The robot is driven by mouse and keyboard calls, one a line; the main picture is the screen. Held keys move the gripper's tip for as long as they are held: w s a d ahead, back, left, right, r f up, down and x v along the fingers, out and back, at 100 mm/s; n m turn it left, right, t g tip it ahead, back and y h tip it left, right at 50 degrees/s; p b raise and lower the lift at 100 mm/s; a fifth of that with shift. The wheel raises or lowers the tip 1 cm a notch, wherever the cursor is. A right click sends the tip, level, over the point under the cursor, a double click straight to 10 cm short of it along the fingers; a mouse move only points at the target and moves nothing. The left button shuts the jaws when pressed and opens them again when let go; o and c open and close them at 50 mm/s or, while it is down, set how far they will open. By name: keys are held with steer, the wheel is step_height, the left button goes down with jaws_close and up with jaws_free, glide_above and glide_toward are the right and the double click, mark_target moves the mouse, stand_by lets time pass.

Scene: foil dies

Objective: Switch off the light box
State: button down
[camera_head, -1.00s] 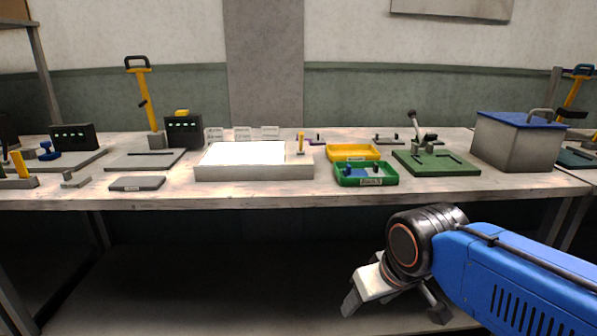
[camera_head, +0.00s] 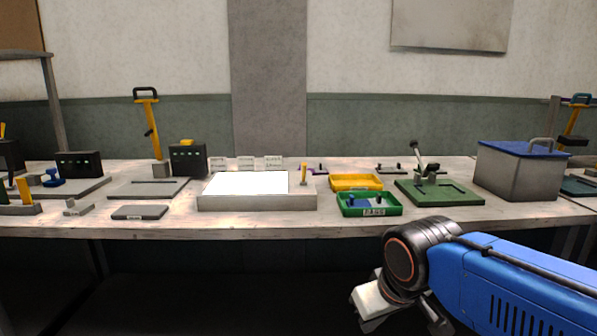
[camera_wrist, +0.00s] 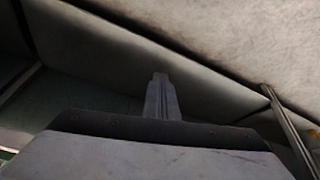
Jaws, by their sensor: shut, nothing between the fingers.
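The light box (camera_head: 257,201) is a low pale box on the bench with a bright white, glowing top panel (camera_head: 245,183). A yellow lever (camera_head: 304,173) stands upright at the right end of its top. My gripper (camera_head: 368,322) hangs in front of the bench and below its top, at the lower right of the head view, apart from the box. In the wrist view its fingers (camera_wrist: 161,92) are together and hold nothing. The light box does not show in the wrist view.
A yellow tray (camera_head: 356,189) and a green tray (camera_head: 345,211) stand right of the light box. Farther right are a green lever press (camera_head: 440,200) and a grey bin with a blue lid (camera_head: 519,178). A dark control box (camera_head: 188,162) stands behind left. The bench front edge (camera_head: 230,232) lies above my gripper.

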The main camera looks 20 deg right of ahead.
mark_target(304, 173)
steer(key=w+a+r+t+h, duration=0.1)
steer(key=w+a+r, duration=0.3)
steer(key=w+r, duration=0.5)
steer(key=w+a+r+n+h, duration=0.1)
steer(key=w+a+r, duration=0.3)
steer(key=w+r, duration=0.6)
steer(key=w+a+r+t+h, duration=0.1)
steer(key=w+a+r+h, duration=0.1)
steer(key=w+r, duration=0.7)
steer(key=shift+w+a+r+n+t+h, duration=0.35)
steer(key=shift+a+r, duration=0.1)
steer(key=shift+a, duration=0.45)
steer(key=x, duration=1)
steer(key=shift+d+f, duration=0.1)
steer(key=shift+f, duration=0.15)
steer(key=shift+w+d+r, duration=0.1)
steer(key=shift+d+r, duration=0.1)
steer(key=shift+d, duration=0.25)
steer(key=shift+w+d+r, duration=0.15)
steer(key=shift+d+r, duration=0.05)
steer(key=shift+d, duration=0.3)
steer(key=shift+w+d+r, duration=0.15)
steer(key=shift+w+d, duration=0.1)
steer(key=shift+d, duration=0.55)
steer(key=shift+w, duration=0.1)
steer(key=shift+w+d+r+g, duration=0.1)
steer(key=shift+w+r+g, duration=0.05)
steer(key=shift+g, duration=0.3)
